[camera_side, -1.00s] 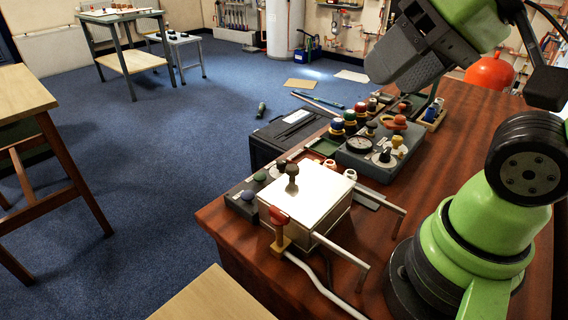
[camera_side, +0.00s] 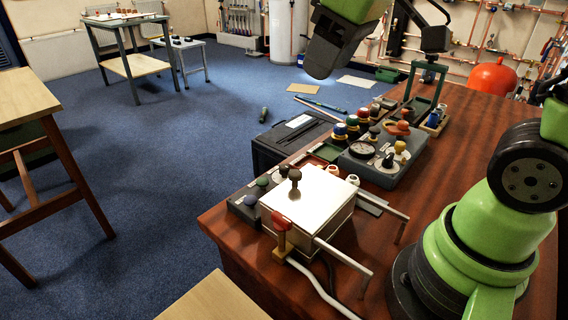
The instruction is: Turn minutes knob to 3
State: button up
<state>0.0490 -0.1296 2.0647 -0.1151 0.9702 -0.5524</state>
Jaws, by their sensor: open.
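My gripper (camera_side: 325,62) is open, high above and behind the box at the top of the view, and touches nothing. Its fingers are hard to make out.
A metal box (camera_side: 308,200) with a brown knob on top and a red-handled valve (camera_side: 282,226) stands at the front left, with pipes to its right. A row of coloured knobs (camera_side: 345,128) lies behind the control box. A dark green frame (camera_side: 428,82) stands at the back.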

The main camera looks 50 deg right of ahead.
jog(key=w+d+f+n+g, duration=0.25)
jog(key=w+f+n, duration=0.25)
jog(key=w+f, duration=0.25)
jog(key=n+g+h, duration=0.1)
jog(key=n+g, duration=0.1)
jog(key=n, duration=0.2)
send_near(284, 166)
notch_tip(284, 166, down, 9)
jog(key=shift+f, duration=0.2)
jog(key=c, duration=0.9)
jog(key=shift+c, duration=0.2)
